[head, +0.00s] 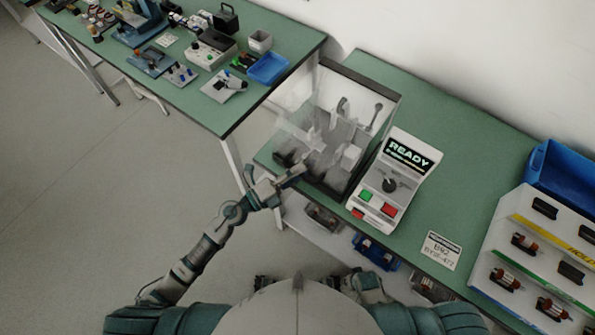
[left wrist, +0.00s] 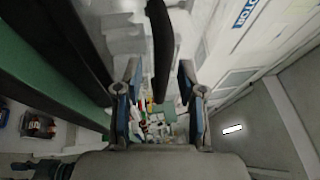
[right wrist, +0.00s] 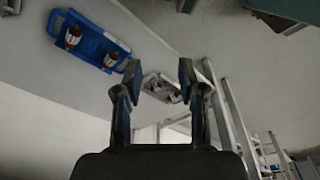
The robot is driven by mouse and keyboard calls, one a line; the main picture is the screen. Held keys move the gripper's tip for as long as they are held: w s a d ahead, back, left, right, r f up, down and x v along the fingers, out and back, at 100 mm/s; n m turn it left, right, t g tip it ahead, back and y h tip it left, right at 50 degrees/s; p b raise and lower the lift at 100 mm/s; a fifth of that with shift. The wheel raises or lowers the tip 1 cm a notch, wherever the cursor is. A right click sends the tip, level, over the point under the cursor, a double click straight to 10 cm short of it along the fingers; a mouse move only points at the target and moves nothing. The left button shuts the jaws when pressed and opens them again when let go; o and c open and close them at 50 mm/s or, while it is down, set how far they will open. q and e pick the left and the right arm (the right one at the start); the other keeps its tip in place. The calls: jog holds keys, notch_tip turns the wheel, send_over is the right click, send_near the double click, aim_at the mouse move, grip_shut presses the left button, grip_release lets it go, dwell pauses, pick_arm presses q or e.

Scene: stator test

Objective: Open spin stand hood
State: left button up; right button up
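The spin stand hood (head: 322,105) is a clear box with dark edges at the left of the right-hand bench. It appears down over the grey fixtures inside. My left gripper (head: 297,172) is at the hood's lower front edge. In the left wrist view my left gripper (left wrist: 159,68) is open, with a dark curved bar (left wrist: 160,45), likely the hood's handle, between its fingers. Contact with the bar cannot be told. My right gripper (right wrist: 157,70) is open and empty, low beside the bench's lower shelf; its fingers are not clear in the head view.
The control box (head: 396,180) stands right of the hood, its screen reading READY, with green and red buttons and a dark knob. A label card (head: 440,250) and a motor rack (head: 530,262) are further right. A blue tray (right wrist: 88,40) shows in the right wrist view.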

pick_arm(q)
jog(key=shift+d, duration=0.25)
grip_shut()
